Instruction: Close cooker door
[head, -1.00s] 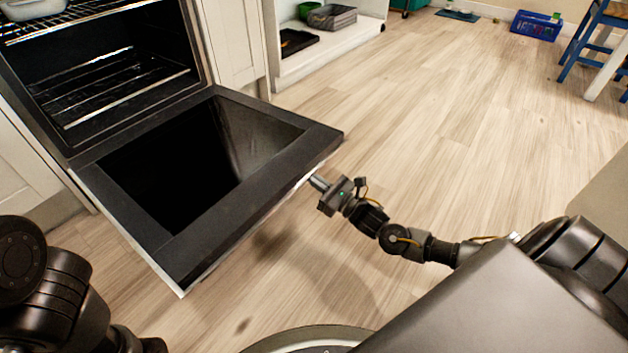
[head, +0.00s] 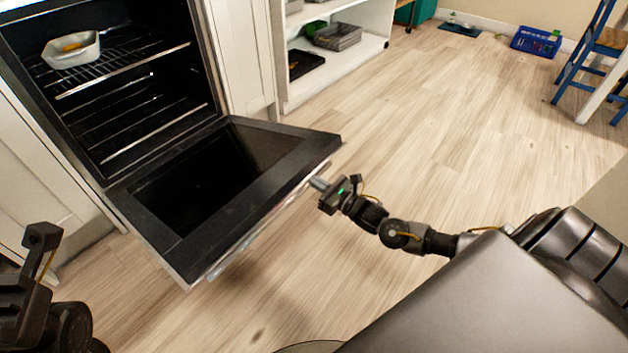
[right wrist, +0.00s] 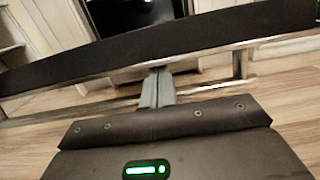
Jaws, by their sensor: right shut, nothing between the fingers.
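The cooker door (head: 283,190) hangs open, folded down from the cooker (head: 120,85) and sloping out over the floor. Its dark frame surrounds a black glass panel. In the right wrist view the door edge (right wrist: 110,65) runs across the picture, with a metal handle bar (right wrist: 95,107) below it. My right gripper (head: 317,183) is shut and empty at the door's outer right corner. In the right wrist view its fingers (right wrist: 157,80) reach the door edge by the bar; contact is unclear. My left arm shows at the lower left, its fingertips not visible.
A white dish (head: 72,50) with orange food sits on the upper oven rack (head: 125,72). White open shelving (head: 345,62) stands to the right of the cooker. A blue crate (head: 536,42) and blue-legged stool (head: 590,50) are far right. The middle floor is clear.

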